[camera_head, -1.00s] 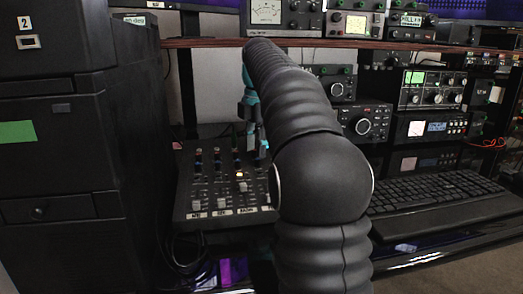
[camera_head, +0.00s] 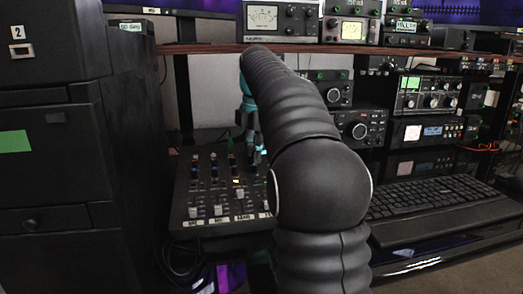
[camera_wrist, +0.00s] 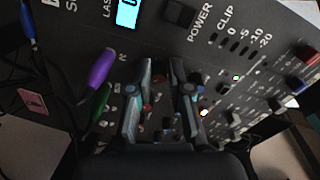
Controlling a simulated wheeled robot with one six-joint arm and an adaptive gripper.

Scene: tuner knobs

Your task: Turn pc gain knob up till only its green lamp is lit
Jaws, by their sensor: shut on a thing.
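A dark mixer panel (camera_head: 205,222) with rows of small knobs and sliders lies left of my arm in the head view; it also fills the wrist view (camera_wrist: 185,45). My gripper (camera_head: 255,150) reaches down to the panel's upper right part. In the wrist view my gripper (camera_wrist: 162,75) is shut on a knob, its fingers on either side. The knob itself is hidden, so I cannot read its label or setting. An amber-white lamp (camera_wrist: 204,112) is lit right of the fingers. A pale green lamp (camera_wrist: 236,77) is lit farther right. I cannot tell which lamp belongs to pc gain.
A purple plug (camera_wrist: 97,73) and a green plug (camera_wrist: 101,103) stand close left of the fingers. A black cabinet (camera_head: 50,185) is at the left. Radios (camera_head: 425,95) and a keyboard (camera_head: 440,200) are at the right, under a shelf (camera_head: 210,48).

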